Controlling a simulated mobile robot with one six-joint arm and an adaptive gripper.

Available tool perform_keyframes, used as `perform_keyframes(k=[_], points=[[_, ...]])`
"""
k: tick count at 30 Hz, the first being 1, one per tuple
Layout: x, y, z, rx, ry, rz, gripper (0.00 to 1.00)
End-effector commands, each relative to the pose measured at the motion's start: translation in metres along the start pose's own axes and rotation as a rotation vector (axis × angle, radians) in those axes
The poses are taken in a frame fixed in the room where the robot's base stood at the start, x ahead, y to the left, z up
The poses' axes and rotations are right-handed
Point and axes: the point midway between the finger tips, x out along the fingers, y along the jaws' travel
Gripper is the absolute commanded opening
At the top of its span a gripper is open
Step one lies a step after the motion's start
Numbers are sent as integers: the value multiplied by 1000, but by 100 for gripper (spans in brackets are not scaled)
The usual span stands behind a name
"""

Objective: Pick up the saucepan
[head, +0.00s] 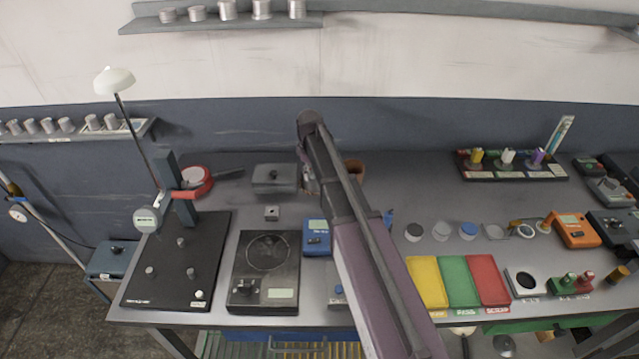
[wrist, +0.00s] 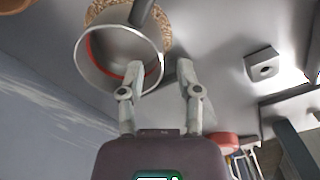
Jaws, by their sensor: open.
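The saucepan (wrist: 118,48) is a round metal pan with a reddish band showing inside it and a dark handle running to the top of the wrist view. It stands on a speckled cork-like mat (wrist: 97,14). My gripper (wrist: 160,68) is open and empty at the pan's near rim. In the picture, its left finger overlaps the pan's opening and its right finger lies just outside, with the rim between them. I cannot tell whether either finger touches it. In the head view my arm hides the saucepan.
A red round pan (head: 196,181) stands left on the bench, near a black stand (head: 180,262). A small grey block (head: 271,213) sits in front of my gripper. Trays and instruments fill the right side.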

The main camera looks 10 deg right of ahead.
Motion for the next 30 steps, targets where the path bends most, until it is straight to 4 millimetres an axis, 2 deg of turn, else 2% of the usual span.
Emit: perform_keyframes(k=[11,30], points=[[3,0,0,-1,0,0,44],[48,-1,0,-2,0,0,44]])
